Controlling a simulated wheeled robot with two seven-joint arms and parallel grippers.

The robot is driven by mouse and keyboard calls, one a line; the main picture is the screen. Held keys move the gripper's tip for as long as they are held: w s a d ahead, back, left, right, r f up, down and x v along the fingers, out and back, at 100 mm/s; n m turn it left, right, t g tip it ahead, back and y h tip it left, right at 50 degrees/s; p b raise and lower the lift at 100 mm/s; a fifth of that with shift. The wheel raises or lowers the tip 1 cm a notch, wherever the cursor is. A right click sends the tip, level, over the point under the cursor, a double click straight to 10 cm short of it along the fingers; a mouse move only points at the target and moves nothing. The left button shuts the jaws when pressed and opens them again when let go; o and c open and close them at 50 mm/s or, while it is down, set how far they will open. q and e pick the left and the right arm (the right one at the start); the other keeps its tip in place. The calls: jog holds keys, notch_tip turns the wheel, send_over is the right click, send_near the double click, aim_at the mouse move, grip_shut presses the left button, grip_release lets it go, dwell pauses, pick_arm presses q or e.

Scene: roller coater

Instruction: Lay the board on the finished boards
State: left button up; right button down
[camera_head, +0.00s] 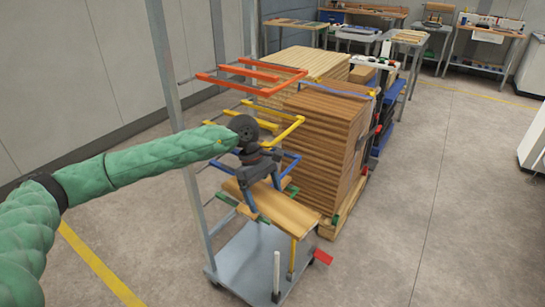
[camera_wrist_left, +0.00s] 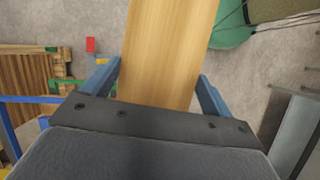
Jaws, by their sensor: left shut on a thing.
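My left gripper (camera_head: 262,192) is shut on a light wooden board (camera_head: 292,211), which lies low among the coloured arms of a wheeled rack (camera_head: 200,222). In the left wrist view the board (camera_wrist_left: 168,45) runs between the two blue fingers of the gripper (camera_wrist_left: 158,72) and away from the palm. I cannot tell whether the board touches the rack's arms. A tall stack of brown boards (camera_head: 325,140) stands on a pallet just right of the rack, and a paler stack (camera_head: 308,62) stands behind it. Which stack is the finished one is not clear. My right gripper is not in view.
The rack has red (camera_head: 235,85), yellow (camera_head: 290,130) and blue arms at several heights above the board. A grey wall (camera_head: 110,60) is behind it on the left. Workbenches (camera_head: 485,35) stand at the back. The floor (camera_head: 430,190) on the right is clear.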

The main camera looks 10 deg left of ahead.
pick_arm(q)
jog(key=s+a+f+m+y, duration=0.1)
jog(key=s+f+m, duration=0.2)
jog(key=f, duration=0.5)
jog(key=s+a+f+m+g+y, duration=0.1)
jog(key=s+f+m, duration=0.2)
jog(key=f+m, duration=0.2)
jog(key=s+a+f+m+g+y, duration=0.1)
jog(key=s+f+m+y, duration=0.1)
jog(key=f, duration=0.9)
jog(key=shift+s+f+m, duration=0.15)
jog(key=shift+s+m, duration=0.45)
jog(key=shift+m, duration=0.6)
jog(key=shift+a, duration=0.1)
